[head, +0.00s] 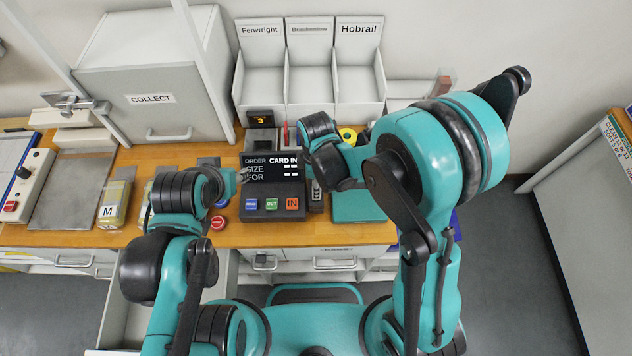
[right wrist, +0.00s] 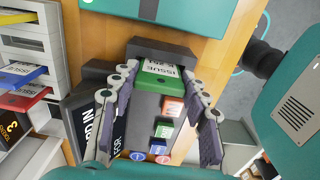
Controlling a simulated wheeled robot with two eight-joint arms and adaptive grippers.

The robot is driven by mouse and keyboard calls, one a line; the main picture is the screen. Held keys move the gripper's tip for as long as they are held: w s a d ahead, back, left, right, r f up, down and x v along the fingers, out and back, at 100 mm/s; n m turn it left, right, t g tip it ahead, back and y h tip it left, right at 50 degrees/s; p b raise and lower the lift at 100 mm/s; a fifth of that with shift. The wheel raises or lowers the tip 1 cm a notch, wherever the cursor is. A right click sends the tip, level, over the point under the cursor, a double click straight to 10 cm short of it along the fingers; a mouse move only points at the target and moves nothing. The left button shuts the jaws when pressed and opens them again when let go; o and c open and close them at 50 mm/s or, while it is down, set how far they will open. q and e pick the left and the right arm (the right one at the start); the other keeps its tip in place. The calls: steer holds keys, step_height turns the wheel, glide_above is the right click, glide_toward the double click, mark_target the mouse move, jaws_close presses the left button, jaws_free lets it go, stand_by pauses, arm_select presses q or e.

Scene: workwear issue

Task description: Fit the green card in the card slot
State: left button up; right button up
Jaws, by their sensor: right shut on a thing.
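The green card (right wrist: 160,78), with "ISSUE" lettering, is between the fingers of my right gripper (right wrist: 161,70), which is shut on its side edges. The card's far end is at the dark grey card slot block (right wrist: 160,48); I cannot tell how deep it sits. In the head view the card is hidden behind my right arm. The order terminal (head: 273,188) stands on the bench, its screen reading "CARD IN". My left gripper (head: 241,175) is at the terminal's left edge, small and partly hidden by its own wrist, so its opening is unclear.
Blue, green and orange buttons (head: 292,203) line the terminal's front. A teal case (head: 357,206) lies right of it. A red button (head: 218,222) and a bag marked M (head: 112,208) are to the left. Labelled bins (head: 310,85) and a COLLECT locker (head: 150,98) stand behind.

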steer(key=o, duration=1)
steer(key=shift+r+p, duration=2.95)
steer(key=shift+r, duration=1.55)
